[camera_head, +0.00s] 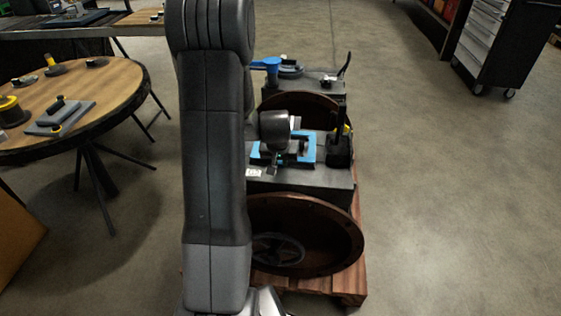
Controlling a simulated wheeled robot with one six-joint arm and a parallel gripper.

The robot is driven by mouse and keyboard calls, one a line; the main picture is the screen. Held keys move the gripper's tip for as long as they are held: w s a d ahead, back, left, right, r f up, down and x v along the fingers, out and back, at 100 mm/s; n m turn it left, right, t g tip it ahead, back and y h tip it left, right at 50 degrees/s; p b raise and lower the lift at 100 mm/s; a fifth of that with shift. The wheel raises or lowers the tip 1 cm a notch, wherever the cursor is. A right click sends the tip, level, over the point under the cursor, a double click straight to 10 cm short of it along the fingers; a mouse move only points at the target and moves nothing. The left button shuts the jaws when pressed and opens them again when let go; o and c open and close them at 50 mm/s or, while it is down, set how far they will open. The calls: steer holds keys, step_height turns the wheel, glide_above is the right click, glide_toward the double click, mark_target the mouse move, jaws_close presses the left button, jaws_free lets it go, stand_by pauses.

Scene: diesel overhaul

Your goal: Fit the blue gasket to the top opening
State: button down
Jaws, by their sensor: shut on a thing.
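The blue gasket (309,148) is a flat rectangular frame at the top of the near dark engine block (310,186). My gripper (283,160) is over the gasket and shut on it, with part of the frame showing on either side of the fingers. The gasket looks close to the block's top face; I cannot tell whether it touches. The top opening is not clearly visible; the gasket and gripper cover that area. My arm hides the left side of the block.
A dark upright part with a yellow piece (340,145) stands right of the gasket. A round table (130,85) with parts is at left.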

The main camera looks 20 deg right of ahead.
steer(key=shift+f+b, duration=0.85)
steer(key=shift+f, duration=0.05)
stand_by(0.8)
steer(key=c, duration=1.3)
jaws_free()
steer(key=shift+r, duration=0.15)
steer(key=p+v, duration=0.2)
steer(key=v, duration=1.1)
steer(key=shift+r, duration=0.25)
